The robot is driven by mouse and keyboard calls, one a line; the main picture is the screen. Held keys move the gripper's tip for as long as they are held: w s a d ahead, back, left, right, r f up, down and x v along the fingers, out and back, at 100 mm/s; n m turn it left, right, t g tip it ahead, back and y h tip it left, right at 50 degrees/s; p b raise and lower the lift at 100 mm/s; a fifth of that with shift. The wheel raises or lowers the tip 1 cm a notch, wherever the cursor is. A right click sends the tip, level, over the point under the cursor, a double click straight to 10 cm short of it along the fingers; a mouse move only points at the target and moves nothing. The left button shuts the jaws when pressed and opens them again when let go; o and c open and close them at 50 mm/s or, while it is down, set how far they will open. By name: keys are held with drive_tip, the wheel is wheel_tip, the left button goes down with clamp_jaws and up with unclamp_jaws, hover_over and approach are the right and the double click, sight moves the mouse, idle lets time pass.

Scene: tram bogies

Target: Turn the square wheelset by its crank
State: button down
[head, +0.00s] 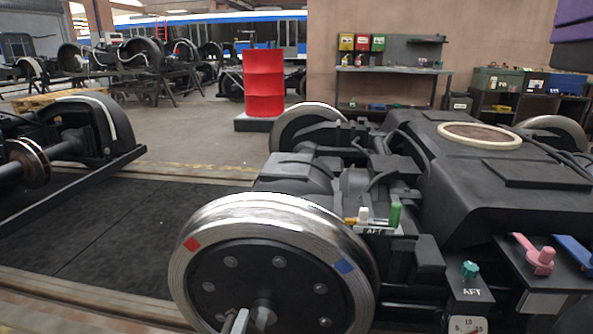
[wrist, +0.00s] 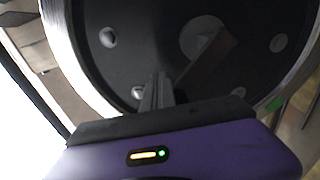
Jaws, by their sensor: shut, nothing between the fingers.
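The near wheel (head: 265,265) of the bogie's wheelset stands upright at the front, with a bright steel rim and a dark bolted face. A red patch (head: 191,244) and a blue patch (head: 344,266) mark its rim. A pale bar (head: 238,320) shows by its hub at the bottom edge; I cannot tell if it is the crank. In the wrist view a brown bar (wrist: 206,60), apparently the crank, slants down from the hub (wrist: 203,37). My gripper (wrist: 158,82) is shut and empty, its tips before the wheel face, left of the bar. Contact with the bar cannot be told.
The dark bogie frame (head: 490,170) fills the right, with a pink lever (head: 541,260), a teal knob (head: 469,269) and a green handle (head: 395,214). Another wheelset (head: 60,150) stands left. A red drum (head: 264,83) stands behind. Dark floor left of the wheel is clear.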

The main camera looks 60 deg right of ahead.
sight(234, 316)
drive_tip(key=shift+f, duration=0.1)
drive_tip(key=shift+w+a+f+b, duration=0.15)
drive_tip(key=shift+w+b, duration=0.25)
drive_tip(key=shift+b, duration=0.1)
drive_tip(key=shift+w+a+f+b, duration=0.15)
drive_tip(key=shift+w+b, duration=0.2)
drive_tip(key=shift+b, duration=0.1)
drive_tip(key=shift+w+a+f+b, duration=0.25)
drive_tip(key=shift+w+f+b, duration=0.25)
drive_tip(key=shift+w+b, duration=0.4)
idle(0.6)
drive_tip(key=shift+w+a+f+b, duration=0.25)
drive_tip(key=shift+w+f+b, duration=0.35)
drive_tip(key=shift+b, duration=0.6)
idle(0.4)
drive_tip(key=shift+w+a+f+b, duration=0.15)
drive_tip(key=shift+w+f+b, duration=0.15)
drive_tip(key=shift+f+b, duration=0.35)
idle(0.6)
drive_tip(key=shift+w+f, duration=0.15)
drive_tip(key=shift+f, duration=0.4)
idle(0.4)
drive_tip(key=shift+r+p, duration=0.3)
idle(0.3)
drive_tip(key=v, duration=0.7)
drive_tip(key=shift+p, duration=0.35)
